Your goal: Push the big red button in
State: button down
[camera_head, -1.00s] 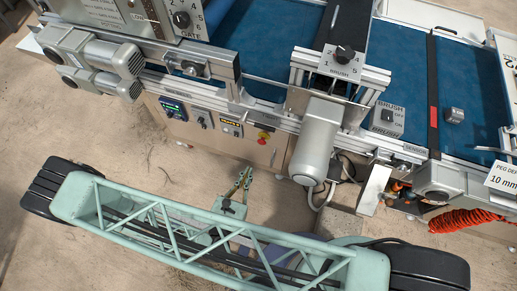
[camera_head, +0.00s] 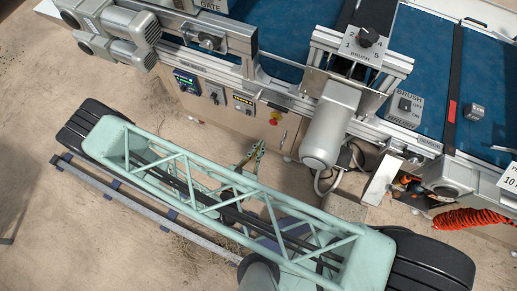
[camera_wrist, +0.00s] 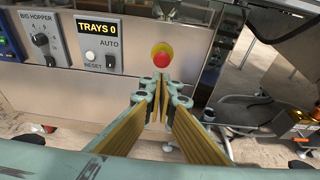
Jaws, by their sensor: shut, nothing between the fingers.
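The big red button (camera_head: 275,118) sits on a yellow collar on the front panel of the seeder. In the wrist view the round red button (camera_wrist: 161,60) is upper centre, unobstructed. My gripper (camera_head: 259,145) is just below and to the left of the button in the head view. In the wrist view the fingers of my gripper (camera_wrist: 160,82) are shut and empty, their tips showing just below the button. They appear apart from it, but the exact depth gap is hard to tell.
The TRAYS counter box (camera_wrist: 101,43) and BIG HOPPER knob (camera_wrist: 40,39) are left of the button. A grey motor (camera_head: 331,125) juts out to its right in the head view.

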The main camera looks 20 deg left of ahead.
send_near(272, 124)
jog(key=shift+w+f, duration=1.05)
jog(key=shift+w, duration=0.15)
jog(key=shift+w+d+b, duration=0.25)
jog(key=shift+w+b, duration=0.05)
jog(key=shift+w, duration=0.6)
jog(key=shift+w+d+b, duration=0.25)
jog(key=shift+w+b, duration=0.05)
jog(key=shift+w, duration=0.6)
jog(key=shift+w, duration=0.15)
